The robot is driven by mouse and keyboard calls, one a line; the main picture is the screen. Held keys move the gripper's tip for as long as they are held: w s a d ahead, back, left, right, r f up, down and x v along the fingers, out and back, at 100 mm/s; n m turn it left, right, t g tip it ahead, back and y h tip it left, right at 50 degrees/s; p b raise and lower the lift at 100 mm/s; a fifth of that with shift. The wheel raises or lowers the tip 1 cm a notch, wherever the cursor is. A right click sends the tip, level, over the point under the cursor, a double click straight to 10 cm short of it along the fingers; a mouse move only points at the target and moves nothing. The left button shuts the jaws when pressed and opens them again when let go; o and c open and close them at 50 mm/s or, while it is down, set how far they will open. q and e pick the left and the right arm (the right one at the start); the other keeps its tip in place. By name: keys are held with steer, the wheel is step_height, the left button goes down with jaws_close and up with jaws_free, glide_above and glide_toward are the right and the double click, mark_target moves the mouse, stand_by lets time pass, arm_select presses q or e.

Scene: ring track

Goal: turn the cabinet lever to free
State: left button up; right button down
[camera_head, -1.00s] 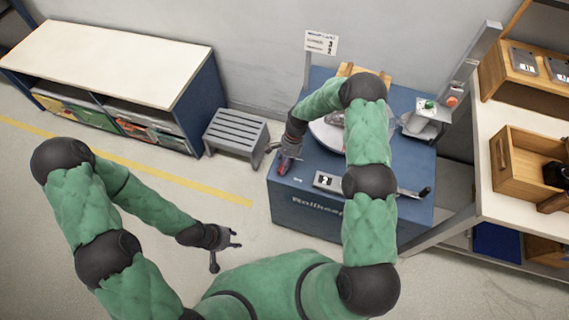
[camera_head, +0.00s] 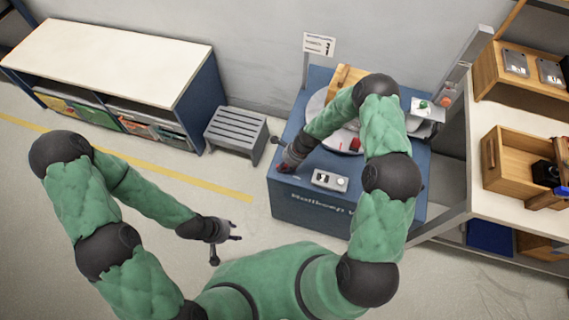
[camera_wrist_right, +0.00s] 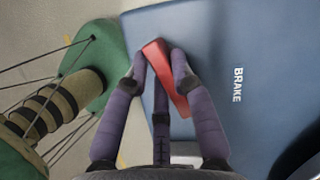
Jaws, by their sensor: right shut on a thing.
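The red lever (camera_wrist_right: 168,78) sits on the blue cabinet top beside the word BRAKE in the right wrist view. My right gripper (camera_wrist_right: 160,70) is shut on it, with purple fingers on both sides and one below. In the head view my right gripper (camera_head: 288,165) is at the left front corner of the blue cabinet (camera_head: 310,210) and mostly hides the lever. No "free" mark is legible. My left gripper (camera_head: 234,230) is open and empty, over the floor left of the cabinet.
A round turntable (camera_head: 316,108) on the cabinet is partly hidden by my right arm. A small grey panel (camera_head: 329,180) lies near the front edge. A grey step stool (camera_head: 236,130) stands left of the cabinet. A white-topped workbench (camera_head: 530,220) is close on the right.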

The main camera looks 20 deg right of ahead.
steer(key=shift+s+a+f+m+t, duration=0.1)
steer(key=shift+m+t, duration=0.2)
steer(key=shift+m, duration=0.5)
steer(key=shift+a+m+t+b, duration=0.1)
steer(key=shift+m+t+b, duration=0.4)
steer(key=shift+m+b, duration=0.7)
steer(key=shift+h, duration=0.3)
steer(key=c, duration=1)
jaws_free()
steer(key=shift+c, duration=0.2)
steer(key=v, duration=1.2)
